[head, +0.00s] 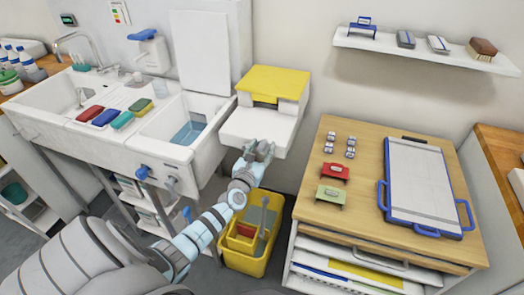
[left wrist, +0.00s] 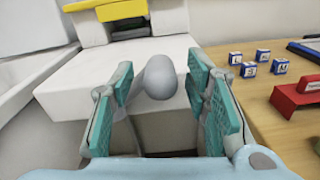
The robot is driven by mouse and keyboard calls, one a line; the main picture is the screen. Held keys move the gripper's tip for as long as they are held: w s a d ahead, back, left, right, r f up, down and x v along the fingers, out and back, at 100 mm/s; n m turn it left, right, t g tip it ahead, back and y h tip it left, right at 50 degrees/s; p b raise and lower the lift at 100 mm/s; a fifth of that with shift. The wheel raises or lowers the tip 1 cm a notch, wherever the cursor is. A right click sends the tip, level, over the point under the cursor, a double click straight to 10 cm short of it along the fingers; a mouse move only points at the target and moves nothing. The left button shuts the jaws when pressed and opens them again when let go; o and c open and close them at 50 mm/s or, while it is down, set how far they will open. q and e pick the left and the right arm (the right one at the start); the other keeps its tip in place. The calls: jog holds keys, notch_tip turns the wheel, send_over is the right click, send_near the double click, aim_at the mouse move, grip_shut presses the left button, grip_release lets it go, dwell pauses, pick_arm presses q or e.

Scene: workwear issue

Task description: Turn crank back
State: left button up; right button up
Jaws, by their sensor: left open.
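A rounded grey knob (left wrist: 160,77), seemingly the crank's grip, shows between the two fingers of my left gripper (left wrist: 158,86) in the left wrist view. Small gaps show between the knob and the teal finger pads, and the gripper is open. The rest of the crank is hidden. A white machine (head: 258,127) with a yellow top (head: 273,82) stands against the wall. In the head view my left gripper (head: 258,151) is at the machine's front edge and covers the knob there. My right gripper is in neither view.
A yellow bucket (head: 231,261) stands on the floor below my left arm. A sink unit (head: 100,140) is at the left. A wooden-topped cabinet (head: 317,217) with small blocks, two stands and a blue-framed board (head: 424,180) is at the right.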

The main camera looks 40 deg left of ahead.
pick_arm(q)
jog(key=shift+r, duration=0.1)
grip_shut()
dwell(0.5)
